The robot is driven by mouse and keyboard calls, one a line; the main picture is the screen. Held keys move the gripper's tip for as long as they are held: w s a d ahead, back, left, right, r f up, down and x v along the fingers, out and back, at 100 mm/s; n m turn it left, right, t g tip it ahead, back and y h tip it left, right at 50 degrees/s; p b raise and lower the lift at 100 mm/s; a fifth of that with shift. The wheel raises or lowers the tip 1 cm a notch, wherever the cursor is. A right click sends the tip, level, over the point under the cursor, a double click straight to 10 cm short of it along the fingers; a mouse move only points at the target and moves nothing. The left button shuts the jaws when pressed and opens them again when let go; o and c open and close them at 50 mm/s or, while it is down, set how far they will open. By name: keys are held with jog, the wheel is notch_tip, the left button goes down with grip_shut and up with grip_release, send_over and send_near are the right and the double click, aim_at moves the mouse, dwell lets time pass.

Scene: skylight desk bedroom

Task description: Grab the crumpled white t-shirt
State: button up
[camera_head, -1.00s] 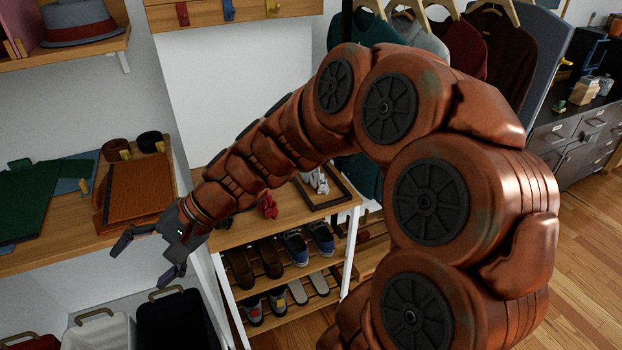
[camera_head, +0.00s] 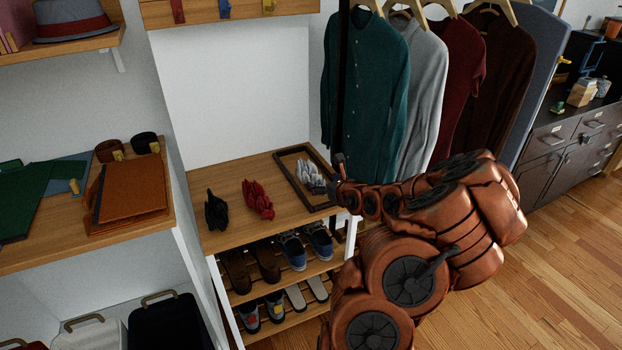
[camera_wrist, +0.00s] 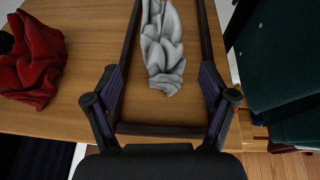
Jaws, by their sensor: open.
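The crumpled white t-shirt (camera_head: 310,173) lies inside a dark wooden frame (camera_head: 281,166) on top of the shoe rack. In the wrist view the t-shirt (camera_wrist: 163,45) is a folded whitish-grey heap, cut off by the top edge. My gripper (camera_wrist: 162,82) is open and empty, its fingers spread to either side of the frame's near end. The t-shirt is ahead of and between the fingers, apart from them. In the head view my gripper (camera_head: 338,178) is at the frame's right side, partly hidden by my arm.
A red crumpled cloth (camera_head: 258,199) and a black one (camera_head: 215,211) lie left of the frame. Hanging clothes, including a green shirt (camera_head: 368,90), are close on the right. Shoes (camera_head: 267,262) fill the shelves below.

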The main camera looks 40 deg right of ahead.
aim_at(306, 172)
jog(key=shift+s+d+f, duration=0.2)
jog(key=shift+d+f, duration=0.15)
jog(key=shift+f, duration=0.05)
jog(key=shift+w+f+m, duration=0.15)
jog(key=shift+w+m, duration=0.05)
jog(key=shift+m, duration=0.1)
jog(key=shift+p+x, duration=1.15)
jog(key=shift+x, duration=2.4)
jog(key=c, duration=1)
jog(key=shift+c, duration=0.2)
